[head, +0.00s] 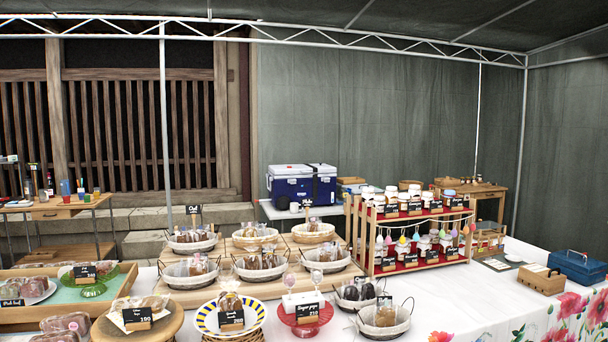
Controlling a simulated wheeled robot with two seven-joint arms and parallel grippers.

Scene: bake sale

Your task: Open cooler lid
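The cooler (301,188) is a blue box with a white lid (301,170), and it stands on a white table towards the back, near the middle of the head view. Its lid looks shut. Its lower right part is close behind the wooden jar rack in the picture. Neither of my grippers shows in the head view, so I cannot see them relative to the cooler.
A long white-clothed table (483,308) with baskets, plates and a wooden jar rack (410,232) lies between me and the cooler. A blue metal box (577,267) sits at the right. A tent pole (165,130) rises left of the cooler. Stone steps (140,222) lie at the back left.

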